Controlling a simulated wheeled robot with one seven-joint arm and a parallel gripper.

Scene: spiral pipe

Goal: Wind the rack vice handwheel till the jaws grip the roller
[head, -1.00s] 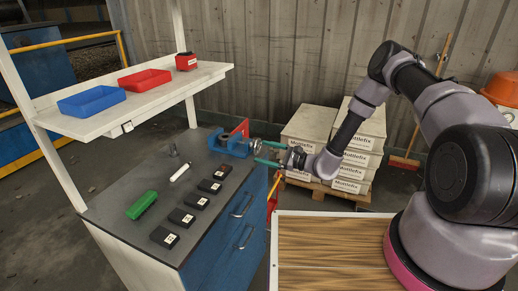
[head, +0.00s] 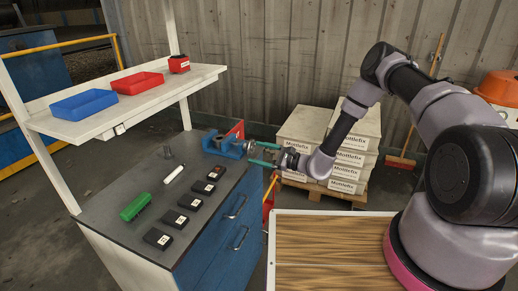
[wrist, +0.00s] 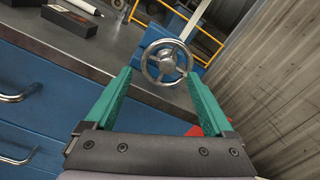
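The blue rack vice (head: 222,145) stands on the far right corner of the grey bench top. Its metal handwheel (wrist: 167,61) has a round rim and spokes and faces my gripper in the wrist view. My gripper (wrist: 158,74) is open, with one green finger to each side of the wheel's lower half; I see no clear contact with the rim. In the head view my gripper (head: 256,152) is at the wheel, on the vice's right side. I cannot make out the jaws or a roller between them. A white cylinder (head: 174,174) lies on the bench.
Several black blocks (head: 190,202) and a green block (head: 136,206) lie on the bench (head: 140,185). A shelf above holds a blue tray (head: 88,103), a red tray (head: 137,83) and a red box (head: 179,64). Stacked Mottlefix boxes (head: 345,155) stand behind my arm.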

